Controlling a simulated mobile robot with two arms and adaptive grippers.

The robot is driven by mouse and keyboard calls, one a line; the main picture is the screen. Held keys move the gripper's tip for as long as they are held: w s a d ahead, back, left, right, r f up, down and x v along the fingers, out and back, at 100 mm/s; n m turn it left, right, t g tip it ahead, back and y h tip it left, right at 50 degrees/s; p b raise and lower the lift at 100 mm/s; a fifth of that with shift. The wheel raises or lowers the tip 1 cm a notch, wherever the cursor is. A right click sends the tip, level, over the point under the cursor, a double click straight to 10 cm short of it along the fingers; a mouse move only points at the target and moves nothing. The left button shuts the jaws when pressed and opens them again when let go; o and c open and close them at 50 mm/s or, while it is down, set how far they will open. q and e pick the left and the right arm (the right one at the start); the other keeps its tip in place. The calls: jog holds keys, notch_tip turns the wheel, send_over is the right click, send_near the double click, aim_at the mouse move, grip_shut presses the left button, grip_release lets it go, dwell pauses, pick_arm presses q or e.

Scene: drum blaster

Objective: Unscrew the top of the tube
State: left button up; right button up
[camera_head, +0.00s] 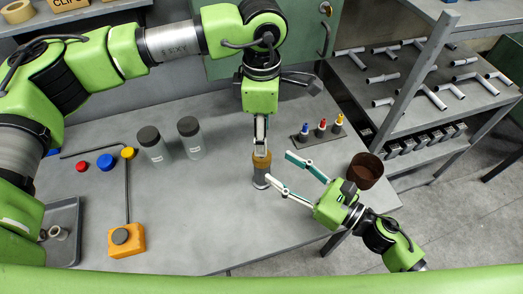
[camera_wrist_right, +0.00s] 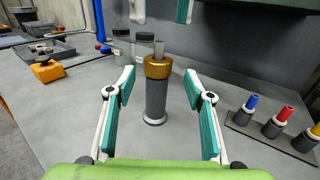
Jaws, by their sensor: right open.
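A dark grey tube (camera_head: 260,180) with a brass-coloured top (camera_head: 262,161) stands upright on the grey table. In the right wrist view, the tube (camera_wrist_right: 156,102) is in the middle, with a small grey stub rising from its brass top (camera_wrist_right: 157,68). My left gripper (camera_head: 261,147) points straight down over the top; in the right wrist view its two fingertips (camera_wrist_right: 161,20) are apart and above the stub. My right gripper (camera_head: 289,171) is open and empty, reaching in from the lower right. Its fingers (camera_wrist_right: 157,83) lie on either side of the tube, apart from it.
A rack with blue, red and yellow-tipped pieces (camera_head: 318,134) and a brown round container (camera_head: 366,171) stand to the right. Two dark-lidded jars (camera_head: 154,147) (camera_head: 191,138), an orange block (camera_head: 126,241) and a grey tray (camera_head: 62,228) are to the left. The front table middle is clear.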

aim_at(261, 172)
notch_tip(261, 172, down, 7)
jog(key=shift+s+f, duration=0.15)
jog(key=shift+f, duration=0.05)
jog(key=x, duration=0.7)
jog(key=shift+a+f, duration=0.15)
grip_shut()
